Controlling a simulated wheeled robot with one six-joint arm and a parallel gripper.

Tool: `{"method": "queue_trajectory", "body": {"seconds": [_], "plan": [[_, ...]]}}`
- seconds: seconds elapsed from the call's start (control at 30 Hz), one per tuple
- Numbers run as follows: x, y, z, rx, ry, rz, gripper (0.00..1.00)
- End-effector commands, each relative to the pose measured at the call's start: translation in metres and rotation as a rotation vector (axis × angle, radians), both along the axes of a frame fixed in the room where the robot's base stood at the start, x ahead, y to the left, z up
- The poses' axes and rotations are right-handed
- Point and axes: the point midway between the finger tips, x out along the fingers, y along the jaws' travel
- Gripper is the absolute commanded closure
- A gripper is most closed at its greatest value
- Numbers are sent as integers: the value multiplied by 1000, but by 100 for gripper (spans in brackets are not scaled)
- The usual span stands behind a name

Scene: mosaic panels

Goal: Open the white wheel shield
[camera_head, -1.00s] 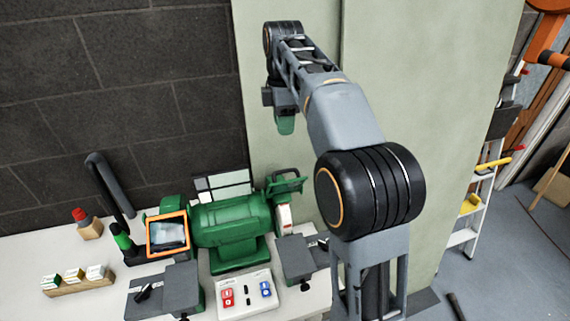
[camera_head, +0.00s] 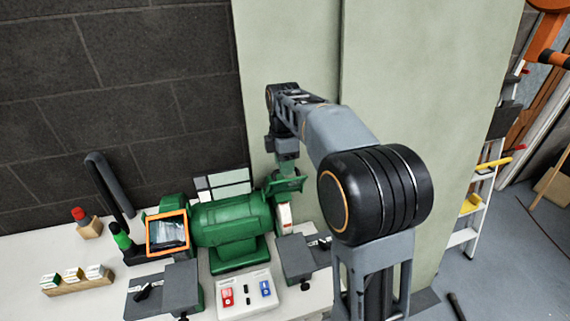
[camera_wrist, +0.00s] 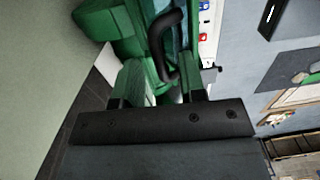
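The green bench grinder (camera_head: 228,222) stands on the white bench. At its right end is the white wheel (camera_head: 284,214), with a green shield (camera_head: 290,187) above it. In the wrist view a curved black handle (camera_wrist: 158,42) shows in front of green parts of the grinder. My gripper (camera_wrist: 160,68) is open, its two green fingers apart. The lower end of the handle lies between the fingers in the picture; I cannot tell whether they touch it. In the head view my gripper (camera_head: 285,166) is just above the shield, which it partly hides.
The other wheel has an orange-framed shield (camera_head: 168,234). A switch box (camera_head: 246,294) with red and blue switches sits in front. Grey tool rests (camera_head: 298,258) flank it. A black hose (camera_head: 108,185) stands at left. The pale green wall panel (camera_head: 410,80) is close behind my arm.

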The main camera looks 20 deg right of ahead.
Motion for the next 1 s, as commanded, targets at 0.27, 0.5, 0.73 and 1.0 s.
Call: {"method": "queue_trajectory", "body": {"seconds": [0.27,0.5,0.73,1.0], "plan": [[0,0,-7,0,0,0,62],[0,0,-7,0,0,0,70],[0,0,-7,0,0,0,92],[0,0,-7,0,0,0,100]]}}
